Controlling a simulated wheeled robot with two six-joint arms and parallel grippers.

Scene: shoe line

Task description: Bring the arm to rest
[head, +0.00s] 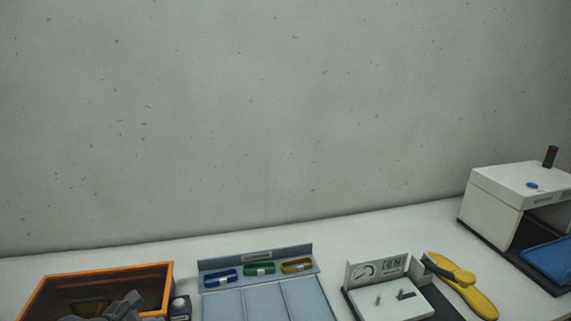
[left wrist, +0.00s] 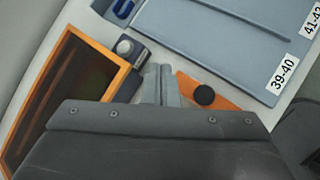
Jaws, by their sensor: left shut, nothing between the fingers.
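My left gripper (left wrist: 160,84) is shut and empty in the left wrist view, its two grey fingers together. In the head view part of my left arm or gripper (head: 120,308) shows at the bottom left, in front of the orange-framed box (head: 150,267). The same orange frame (left wrist: 110,80) lies left of the fingers in the left wrist view. My right gripper is in neither view.
A blue-grey sorting tray (head: 258,301) holds blue, green and yellow pieces along its back. A grey wall (head: 280,120) is behind.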

